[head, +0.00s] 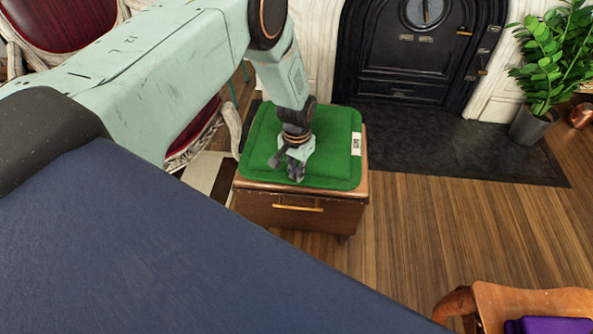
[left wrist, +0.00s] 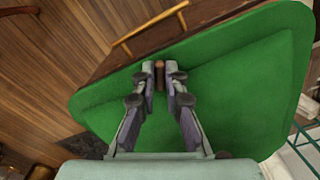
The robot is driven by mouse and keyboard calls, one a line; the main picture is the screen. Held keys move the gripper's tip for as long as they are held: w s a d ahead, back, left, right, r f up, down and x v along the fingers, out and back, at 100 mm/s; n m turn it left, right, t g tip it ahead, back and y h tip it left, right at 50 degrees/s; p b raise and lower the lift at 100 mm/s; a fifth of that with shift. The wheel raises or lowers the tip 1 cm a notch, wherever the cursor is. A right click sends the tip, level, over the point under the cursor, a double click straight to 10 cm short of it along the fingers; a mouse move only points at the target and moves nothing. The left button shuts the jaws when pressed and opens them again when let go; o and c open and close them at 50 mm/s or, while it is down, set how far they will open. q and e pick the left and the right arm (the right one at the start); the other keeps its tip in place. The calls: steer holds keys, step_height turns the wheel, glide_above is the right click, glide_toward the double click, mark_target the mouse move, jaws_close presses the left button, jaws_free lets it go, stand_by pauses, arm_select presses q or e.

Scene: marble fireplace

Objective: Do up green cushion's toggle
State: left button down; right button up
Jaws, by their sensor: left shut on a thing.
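The green cushion (head: 335,125) lies flat on a small wooden cabinet; it also fills much of the left wrist view (left wrist: 245,75). A white tag with dark lettering (head: 356,144) is on its right side. My left gripper (head: 296,172) reaches down over the cushion near its front edge. In the left wrist view my left gripper (left wrist: 160,76) has its fingertips closed on a small brown peg, the toggle (left wrist: 160,74). I cannot see a loop, so I cannot tell whether the toggle is fastened. My right gripper is not in view.
The wooden cabinet (head: 280,208) has a front handle (head: 298,208). A black fireplace (head: 408,60) with a dark hearth (head: 440,145) stands behind. A potted plant (head: 540,70) is at right, and a wooden piece with a purple item (head: 550,325) is at lower right. Wood floor between is clear.

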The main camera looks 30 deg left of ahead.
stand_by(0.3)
arm_select(q)
steer(key=shift+r+n+p, duration=0.1)
steer(key=shift+n+p, duration=0.45)
steer(key=shift+n, duration=0.45)
steer(key=n, duration=0.3)
steer(key=shift+d+p, duration=0.1)
steer(key=shift+p, duration=0.3)
steer(key=c, duration=1.7)
jaws_free()
step_height(320, 180, up, 12)
steer(key=shift+f, duration=0.1)
